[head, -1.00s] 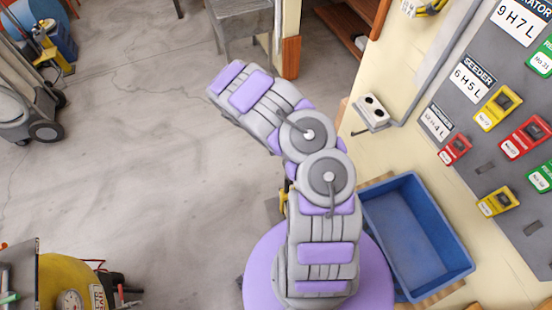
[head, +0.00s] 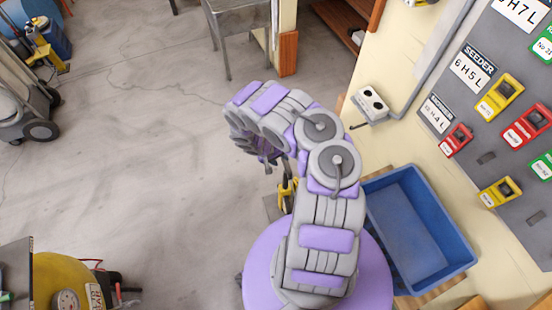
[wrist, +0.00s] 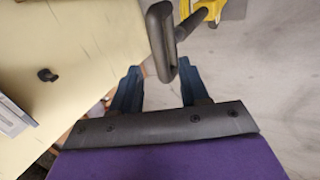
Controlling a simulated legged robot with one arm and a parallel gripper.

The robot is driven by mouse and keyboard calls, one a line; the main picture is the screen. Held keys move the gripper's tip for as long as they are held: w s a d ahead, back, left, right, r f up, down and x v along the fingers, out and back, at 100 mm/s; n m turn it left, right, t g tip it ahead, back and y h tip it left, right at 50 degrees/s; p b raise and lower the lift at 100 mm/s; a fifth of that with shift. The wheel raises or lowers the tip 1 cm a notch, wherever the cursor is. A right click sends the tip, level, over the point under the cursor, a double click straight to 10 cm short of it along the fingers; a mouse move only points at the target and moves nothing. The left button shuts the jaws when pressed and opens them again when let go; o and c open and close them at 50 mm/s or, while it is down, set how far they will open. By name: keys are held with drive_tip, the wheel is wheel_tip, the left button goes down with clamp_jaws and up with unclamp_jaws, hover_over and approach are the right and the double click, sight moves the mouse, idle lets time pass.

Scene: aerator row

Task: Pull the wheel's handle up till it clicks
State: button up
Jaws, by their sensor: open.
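In the wrist view a black loop-shaped handle (wrist: 161,42), with a dark rod beside it, shows at the top centre by a yellow part (wrist: 203,14). My gripper (wrist: 158,68) is open, with its two dark blue fingers apart. The lower end of the handle appears between or just beyond the fingertips; I cannot tell its depth or whether they touch. In the head view a yellow piece (head: 287,196) shows beside my arm, mostly hidden behind it. The rest of the wheel cannot be made out.
A blue bin (head: 415,230) stands right of my arm by the cream wall. A grey panel (head: 487,158) carries red, yellow and green tags. A socket box (head: 371,104) is on the wall. A yellow tank (head: 62,285) is at lower left.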

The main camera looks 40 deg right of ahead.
sight(285, 164)
drive_tip(key=b+x, duration=0.4)
drive_tip(key=shift+f, duration=0.3)
drive_tip(key=shift+b+x, duration=0.7)
drive_tip(key=shift+x, duration=0.55)
drive_tip(key=shift+d, duration=0.15)
drive_tip(key=c, duration=0.8)
